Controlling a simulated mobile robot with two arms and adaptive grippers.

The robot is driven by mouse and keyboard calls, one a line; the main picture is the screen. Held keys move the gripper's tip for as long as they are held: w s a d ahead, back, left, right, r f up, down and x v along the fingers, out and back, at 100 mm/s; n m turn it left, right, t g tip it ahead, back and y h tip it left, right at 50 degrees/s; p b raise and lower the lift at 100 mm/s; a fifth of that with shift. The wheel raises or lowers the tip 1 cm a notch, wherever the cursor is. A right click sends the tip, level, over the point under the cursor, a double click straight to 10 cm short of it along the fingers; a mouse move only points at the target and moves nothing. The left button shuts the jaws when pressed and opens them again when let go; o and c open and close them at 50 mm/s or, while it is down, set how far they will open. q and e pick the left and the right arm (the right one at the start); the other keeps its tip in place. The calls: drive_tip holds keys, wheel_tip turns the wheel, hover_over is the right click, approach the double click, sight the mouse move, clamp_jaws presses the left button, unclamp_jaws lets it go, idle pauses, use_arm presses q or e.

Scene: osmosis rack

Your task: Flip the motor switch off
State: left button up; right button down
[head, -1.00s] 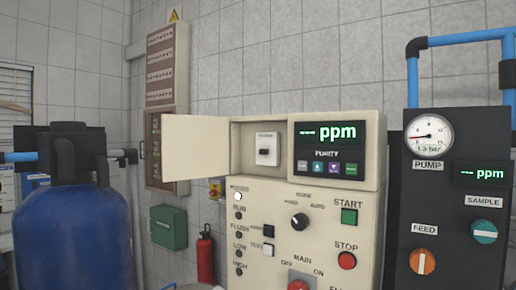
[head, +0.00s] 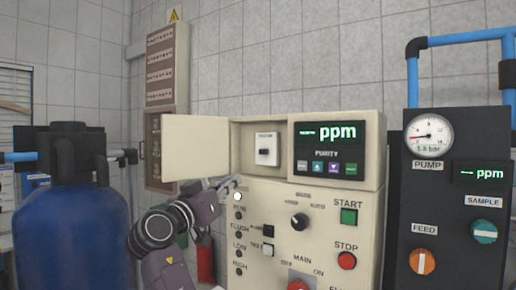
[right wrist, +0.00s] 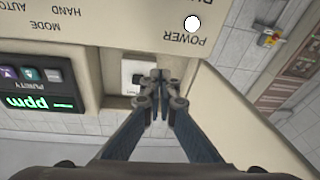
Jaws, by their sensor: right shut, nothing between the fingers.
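The motor switch (head: 267,149) is a white plate with a small dark toggle, set in an open recess at the top of the cream control panel. My right gripper (head: 232,182) is shut and empty, below and left of the switch, near the recess's lower left edge. In the right wrist view, which is turned upside down, the closed fingertips (right wrist: 160,76) overlap the switch's edge, and part of the switch (right wrist: 136,74) shows beside them. I cannot tell whether they touch. My left gripper is out of view.
The recess's cream door (head: 184,148) stands open to the left. The purity display (head: 327,150) is right of the recess. The panel face (head: 330,215) below carries buttons, a knob and lamps. A blue tank (head: 70,235) stands at left and a dark pump panel (head: 448,200) at right.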

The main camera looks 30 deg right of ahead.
sight(266, 142)
drive_tip(key=s+r+m+g+h, duration=0.1)
drive_tip(key=s+r+m+h, duration=0.1)
drive_tip(key=r, duration=0.7)
drive_tip(key=shift+s+a+r+m+g, duration=0.2)
drive_tip(key=shift+s+a+m+g, duration=0.15)
drive_tip(key=shift+s, duration=0.35)
drive_tip(key=p+x, duration=0.2)
drive_tip(key=x, duration=0.1)
drive_tip(key=f+p+x, duration=0.1)
drive_tip(key=p+x, duration=0.1)
drive_tip(key=x, duration=0.1)
drive_tip(key=p+x, duration=0.2)
drive_tip(key=x, duration=0.1)
drive_tip(key=shift+w+d+f, duration=0.15)
drive_tip(key=shift+d+f, duration=0.1)
drive_tip(key=shift+d, duration=0.2)
drive_tip(key=shift+a+f, duration=0.15)
drive_tip(key=shift+f, duration=0.85)
